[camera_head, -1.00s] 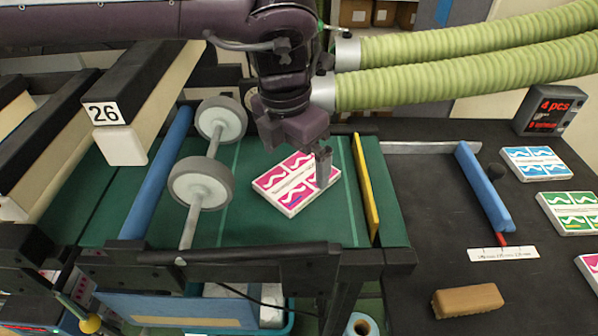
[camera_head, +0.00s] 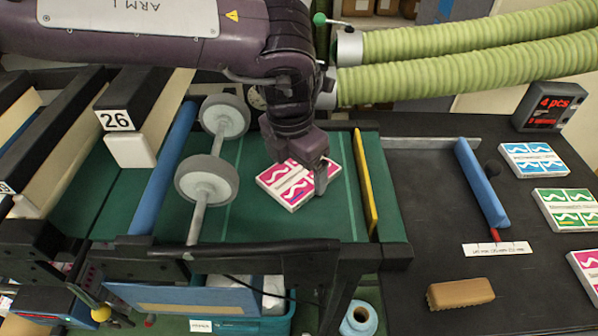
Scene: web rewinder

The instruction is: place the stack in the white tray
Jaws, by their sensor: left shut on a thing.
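A flat pink-and-white stack (camera_head: 288,190) lies at a slant on the green belt (camera_head: 255,222), between the grey rollers and the yellow bar. My left gripper (camera_head: 318,177) reaches down from above, its fingers at the right part of the stack, and is shut on it. The gripper body hides the stack's back edge. The stack looks to be still at belt level; I cannot tell whether it is clear of the belt. I see no clear white tray in this view. My right gripper is not in view.
Grey wheels (camera_head: 207,180) stand left of the stack, and a yellow bar (camera_head: 365,185) right of it. The black table (camera_head: 430,215) holds a blue bar (camera_head: 482,182), a brown block (camera_head: 460,293), and blue (camera_head: 533,160), green (camera_head: 567,209) and pink (camera_head: 587,272) packs.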

